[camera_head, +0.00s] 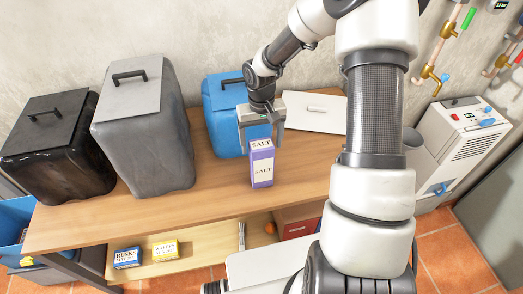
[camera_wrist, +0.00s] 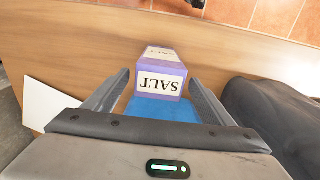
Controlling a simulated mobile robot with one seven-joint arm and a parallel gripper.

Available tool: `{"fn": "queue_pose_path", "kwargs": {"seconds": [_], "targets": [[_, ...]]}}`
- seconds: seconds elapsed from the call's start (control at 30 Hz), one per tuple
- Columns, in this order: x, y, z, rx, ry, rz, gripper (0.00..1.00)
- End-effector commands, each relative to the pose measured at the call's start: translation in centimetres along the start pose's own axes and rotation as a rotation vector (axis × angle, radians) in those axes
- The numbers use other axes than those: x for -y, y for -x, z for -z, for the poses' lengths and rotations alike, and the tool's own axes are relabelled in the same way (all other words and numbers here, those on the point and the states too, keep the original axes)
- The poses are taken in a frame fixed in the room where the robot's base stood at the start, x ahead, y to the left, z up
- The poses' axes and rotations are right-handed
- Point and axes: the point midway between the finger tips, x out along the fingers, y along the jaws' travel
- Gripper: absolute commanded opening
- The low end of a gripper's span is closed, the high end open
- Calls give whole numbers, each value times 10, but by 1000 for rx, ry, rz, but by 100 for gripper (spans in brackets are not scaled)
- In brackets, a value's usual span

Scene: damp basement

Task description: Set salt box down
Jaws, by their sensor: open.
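The salt box (camera_head: 262,168) is purple with white labels and stands upright on the wooden table (camera_head: 215,205), near its front edge. My gripper (camera_head: 262,128) is above and just behind the box in the head view, pointing down. In the wrist view, the salt box (camera_wrist: 160,72) shows between and just beyond the fingertips of my open gripper (camera_wrist: 160,78). Gaps show on both sides, so the fingers do not appear to press on it. The box's underside is hidden.
A blue bin (camera_head: 218,115) stands close behind the box. A grey bin (camera_head: 145,130) and a black bin (camera_head: 50,145) stand to the left. A white panel (camera_head: 315,112) lies at the right. A lower shelf holds a yellow box (camera_head: 165,250) and a blue box (camera_head: 127,257).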

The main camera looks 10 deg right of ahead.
Motion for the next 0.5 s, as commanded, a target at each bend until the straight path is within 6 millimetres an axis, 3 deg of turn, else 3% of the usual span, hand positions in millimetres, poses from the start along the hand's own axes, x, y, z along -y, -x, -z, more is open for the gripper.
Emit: {"fn": "queue_pose_path", "kwargs": {"seconds": [0.2, 0.5], "targets": [[0, 46, 1, -4, -1, 0, 77], [0, 69, 0, -1, 0, 1, 77]]}}
